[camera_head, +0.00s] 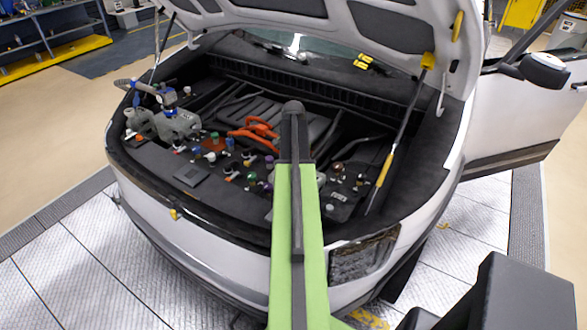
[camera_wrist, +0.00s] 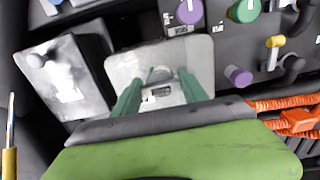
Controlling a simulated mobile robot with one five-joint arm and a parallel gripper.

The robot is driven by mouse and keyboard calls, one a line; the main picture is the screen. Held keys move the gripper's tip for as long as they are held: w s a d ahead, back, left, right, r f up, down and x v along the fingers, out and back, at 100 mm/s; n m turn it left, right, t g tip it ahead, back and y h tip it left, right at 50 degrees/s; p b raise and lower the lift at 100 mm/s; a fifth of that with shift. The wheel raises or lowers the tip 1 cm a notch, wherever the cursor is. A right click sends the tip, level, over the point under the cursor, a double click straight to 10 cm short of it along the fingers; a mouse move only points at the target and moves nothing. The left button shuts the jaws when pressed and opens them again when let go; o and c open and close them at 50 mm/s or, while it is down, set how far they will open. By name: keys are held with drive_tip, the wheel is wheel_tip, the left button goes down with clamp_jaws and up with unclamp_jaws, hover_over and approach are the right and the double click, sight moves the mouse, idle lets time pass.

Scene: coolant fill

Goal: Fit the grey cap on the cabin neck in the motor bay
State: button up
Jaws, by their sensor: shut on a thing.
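In the wrist view, my gripper (camera_wrist: 158,82) has its two dark green fingers closed in on a small pale grey piece (camera_wrist: 159,74), which looks like the grey cap. It is over a light grey tank (camera_wrist: 200,62) with a small label between the fingers. I cannot tell whether the piece touches the tank or is held above it. The tank's neck is not clearly visible, so I cannot tell whether this is the cabin neck. In the head view, my green arm reaches into the motor bay (camera_head: 190,186) and hides the gripper.
Another pale tank (camera_wrist: 68,80) stands left in the wrist view.

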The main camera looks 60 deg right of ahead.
drive_tip(key=c, duration=0.6)
drive_tip(key=shift+o, duration=0.2)
drive_tip(key=m, duration=0.5)
drive_tip(key=shift+w, duration=0.1)
drive_tip(key=shift+m, duration=0.8)
drive_tip(key=m, duration=0.3)
drive_tip(key=shift+w, duration=0.1)
